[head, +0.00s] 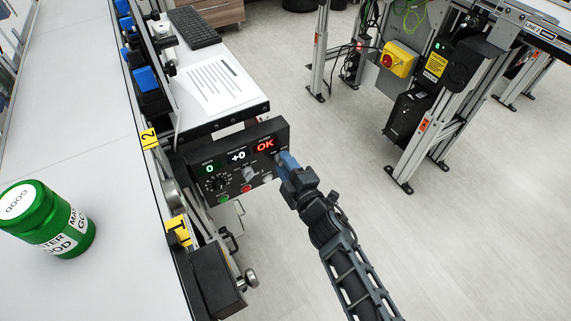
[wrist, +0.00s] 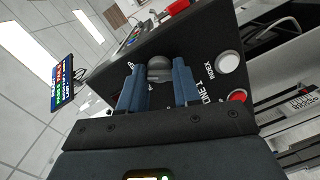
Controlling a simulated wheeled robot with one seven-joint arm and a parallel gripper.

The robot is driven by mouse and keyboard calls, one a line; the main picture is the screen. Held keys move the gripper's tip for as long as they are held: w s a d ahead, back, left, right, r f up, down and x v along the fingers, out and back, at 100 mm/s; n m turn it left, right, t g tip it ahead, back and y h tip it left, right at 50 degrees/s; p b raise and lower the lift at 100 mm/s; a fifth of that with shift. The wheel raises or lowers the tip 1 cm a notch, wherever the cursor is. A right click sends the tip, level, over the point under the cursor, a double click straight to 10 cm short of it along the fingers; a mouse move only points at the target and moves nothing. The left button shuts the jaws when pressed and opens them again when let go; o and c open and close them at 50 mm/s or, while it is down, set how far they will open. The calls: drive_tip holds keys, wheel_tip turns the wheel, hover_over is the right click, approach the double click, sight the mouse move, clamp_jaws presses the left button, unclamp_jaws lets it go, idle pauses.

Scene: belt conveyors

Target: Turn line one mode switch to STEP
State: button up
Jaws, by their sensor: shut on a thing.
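The line one control panel (head: 232,165) is a black box beside the conveyor, with small displays reading 0, +0 and OK. My gripper (head: 283,163) reaches its right part and covers what lies behind it. In the wrist view my gripper (wrist: 157,82) has its two blue fingers closed on the sides of a dark grey round knob (wrist: 159,66), taken as the mode switch. The knob's pointer and its STEP marking cannot be read. The panel in the wrist view carries the label LINE 1.
Beside the knob are a white INDEX button (wrist: 228,62) and a red button (wrist: 237,96). A green jar (head: 47,222) stands on the white belt (head: 85,120). A paper sheet (head: 212,82) and a keyboard (head: 194,27) lie behind the panel.

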drive_tip(key=o, duration=1)
drive_tip(key=shift+r, duration=0.1)
drive_tip(key=shift+p+v, duration=1.45)
drive_tip(key=shift+v, duration=2.4)
